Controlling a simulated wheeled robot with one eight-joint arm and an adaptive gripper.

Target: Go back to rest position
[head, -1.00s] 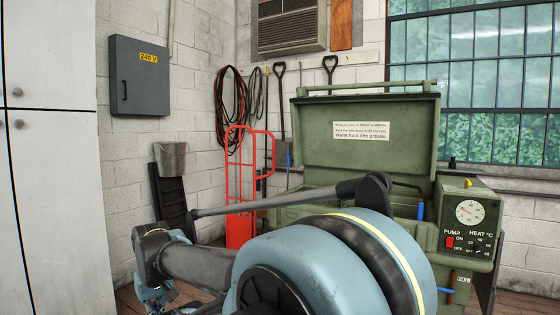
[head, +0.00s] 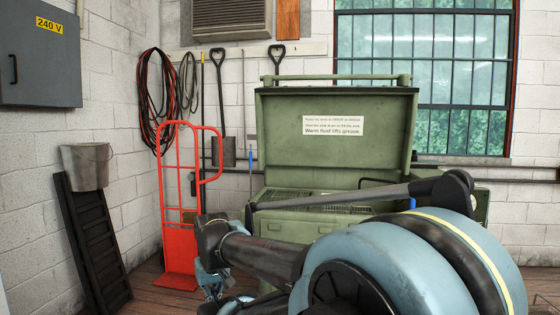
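My arm, blue and dark grey, fills the lower right of the head view. Its large rounded blue joint is nearest the camera, and a dark link runs left from it. My gripper (head: 212,288) is at the far end of that link, low and left of centre. It is small and partly hidden by the arm and the bottom edge of the picture, so its fingers cannot be made out. No held thing can be seen.
A green parts washer (head: 330,120) with its lid up stands behind my arm. A red hand truck (head: 180,250) is left of it. A grey bucket (head: 86,166) sits at the top of a black ramp (head: 92,235) against the wall. Wooden floor shows between them.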

